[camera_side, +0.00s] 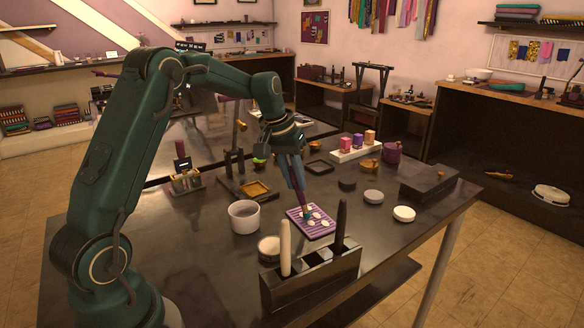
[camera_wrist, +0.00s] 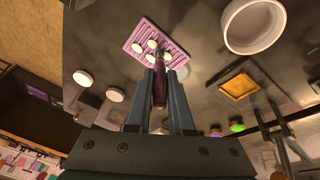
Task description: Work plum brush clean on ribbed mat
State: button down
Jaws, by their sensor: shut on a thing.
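My gripper (camera_side: 296,178) is shut on the plum brush (camera_wrist: 160,84), whose dark plum handle lies between the two fingers in the wrist view. The brush points down, and its tip is at the ribbed mat (camera_wrist: 178,58). The mat is purple with ridges and also shows in the side view (camera_side: 295,224), flat on the table. Several white blobs (camera_wrist: 166,46) lie on it around the brush tip. I cannot tell how firmly the bristles press on the mat.
A white cup (camera_side: 244,217) and a small pale jar (camera_side: 269,249) stand left of the mat. A dark holder (camera_side: 312,276) with a white handle (camera_side: 285,246) and a black handle (camera_side: 341,226) stands in front. Round discs (camera_side: 404,214) lie to the right.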

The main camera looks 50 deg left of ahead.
jog(key=shift+w+d, duration=1.4)
jog(key=shift+d, duration=0.85)
notch_tip(320, 180, up, 8)
dwell(3.0)
dwell(0.5)
